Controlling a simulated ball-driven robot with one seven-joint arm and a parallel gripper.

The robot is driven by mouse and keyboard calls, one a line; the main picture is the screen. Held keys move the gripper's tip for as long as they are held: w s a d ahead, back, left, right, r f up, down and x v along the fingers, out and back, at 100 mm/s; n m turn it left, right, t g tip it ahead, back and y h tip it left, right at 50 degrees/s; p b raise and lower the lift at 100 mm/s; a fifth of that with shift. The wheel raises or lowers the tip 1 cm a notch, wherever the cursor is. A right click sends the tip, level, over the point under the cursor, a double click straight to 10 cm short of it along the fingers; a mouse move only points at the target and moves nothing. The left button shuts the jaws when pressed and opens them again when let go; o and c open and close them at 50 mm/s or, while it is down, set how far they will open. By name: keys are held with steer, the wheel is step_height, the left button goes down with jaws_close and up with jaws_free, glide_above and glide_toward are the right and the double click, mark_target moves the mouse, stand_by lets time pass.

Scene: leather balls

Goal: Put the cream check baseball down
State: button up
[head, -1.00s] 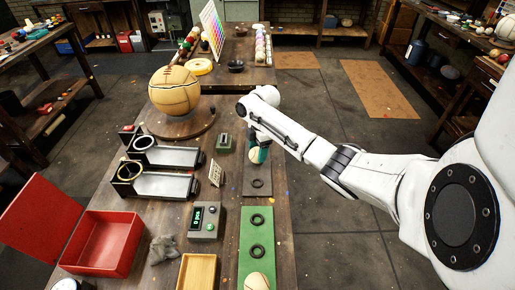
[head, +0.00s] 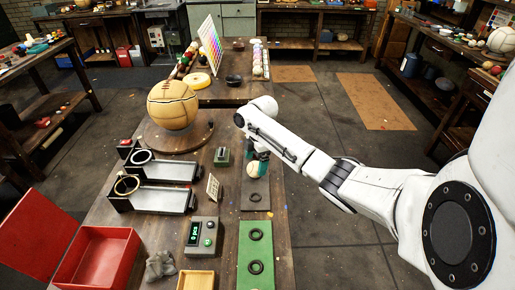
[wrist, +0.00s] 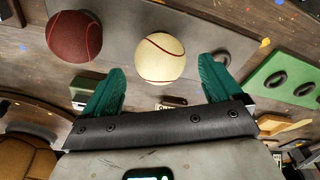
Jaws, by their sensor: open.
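The cream check baseball (head: 254,170), pale with a thin red seam, rests on the far part of the grey mat (head: 256,188). In the wrist view the cream check baseball (wrist: 160,59) lies beyond the fingertips, midway between them, with a gap on each side. My gripper (head: 259,156) is just above it, its teal fingers spread and empty. In the wrist view my gripper (wrist: 158,76) is clearly open. A dark red ball (wrist: 74,36) sits to the left of the cream one there; my arm appears to hide it in the head view.
A black ring (head: 256,198) lies on the mat's near part. A green mat (head: 255,252) with rings is nearer. Left are a counter box (head: 202,232), chute stands (head: 165,199), a red box (head: 100,250) and a large tan ball (head: 172,104). Open floor lies right.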

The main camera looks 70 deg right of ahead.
step_height(320, 180, up, 11)
steer(key=d+b, duration=0.1)
steer(key=shift+s+f, duration=0.15)
steer(key=shift+s, duration=0.3)
